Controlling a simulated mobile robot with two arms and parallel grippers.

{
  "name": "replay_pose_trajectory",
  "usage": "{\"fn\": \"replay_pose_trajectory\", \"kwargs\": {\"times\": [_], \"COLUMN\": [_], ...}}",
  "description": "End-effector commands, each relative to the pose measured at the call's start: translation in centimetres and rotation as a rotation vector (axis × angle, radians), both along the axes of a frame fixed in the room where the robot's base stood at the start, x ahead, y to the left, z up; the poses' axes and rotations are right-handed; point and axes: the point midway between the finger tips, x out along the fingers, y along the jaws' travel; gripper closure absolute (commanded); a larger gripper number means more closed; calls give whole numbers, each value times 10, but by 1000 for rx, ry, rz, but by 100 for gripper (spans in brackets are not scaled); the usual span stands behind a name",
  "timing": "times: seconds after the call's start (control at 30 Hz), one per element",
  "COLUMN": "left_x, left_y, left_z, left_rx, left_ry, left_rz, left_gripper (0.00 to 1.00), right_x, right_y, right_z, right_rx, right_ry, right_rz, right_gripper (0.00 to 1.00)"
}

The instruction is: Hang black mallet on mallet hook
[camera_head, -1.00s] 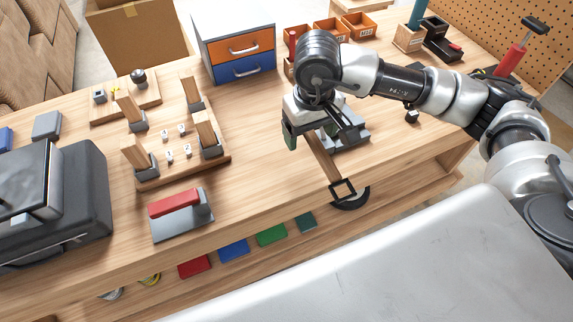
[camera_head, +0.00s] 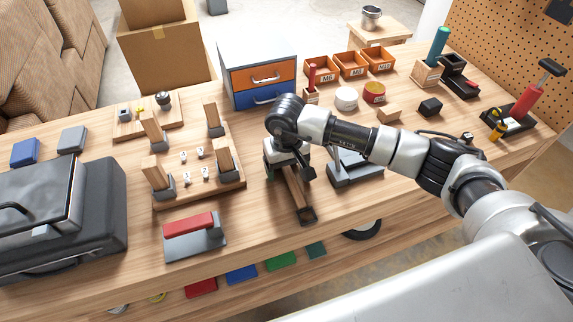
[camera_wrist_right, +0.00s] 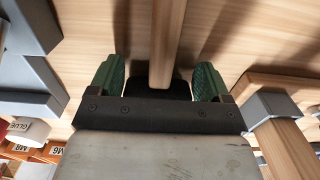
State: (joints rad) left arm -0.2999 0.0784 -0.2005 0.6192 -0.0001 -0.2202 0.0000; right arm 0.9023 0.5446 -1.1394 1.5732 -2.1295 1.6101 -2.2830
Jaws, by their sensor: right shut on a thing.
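My right gripper (camera_head: 287,163) is over the middle of the workbench. In the right wrist view (camera_wrist_right: 160,82) its green fingers stand on either side of a black block, the head of the black mallet (camera_wrist_right: 150,84). The mallet's wooden handle (camera_head: 294,190) points toward the bench's front edge and ends in a dark square loop. The head is mostly hidden by the gripper in the head view. A grey metal stand (camera_head: 358,172) is just right of the mallet, apart from it. I cannot tell which thing is the mallet hook. My left gripper is out of view.
A wooden rack with upright posts (camera_head: 200,197) stands close left of the gripper. A drawer box (camera_head: 258,75) and orange bins (camera_head: 350,66) are behind. A perforated board (camera_head: 515,60) stands at the far right.

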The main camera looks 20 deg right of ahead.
Motion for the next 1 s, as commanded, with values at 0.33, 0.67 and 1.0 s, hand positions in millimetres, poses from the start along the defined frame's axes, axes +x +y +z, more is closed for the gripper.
{"fn": "replay_pose_trajectory", "kwargs": {"times": [0.33, 0.67, 1.0], "left_x": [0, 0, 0], "left_y": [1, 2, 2], "left_z": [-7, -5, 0], "left_rx": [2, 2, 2], "left_ry": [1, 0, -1], "left_rz": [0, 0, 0], "left_gripper": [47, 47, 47], "right_x": [1, 0, 2], "right_y": [0, 0, 0], "right_z": [-4, -3, 18], "right_rx": [1, 1, 2], "right_ry": [-3, -1, -9], "right_rz": [1, 1, 3], "right_gripper": [61, 0, 0]}}
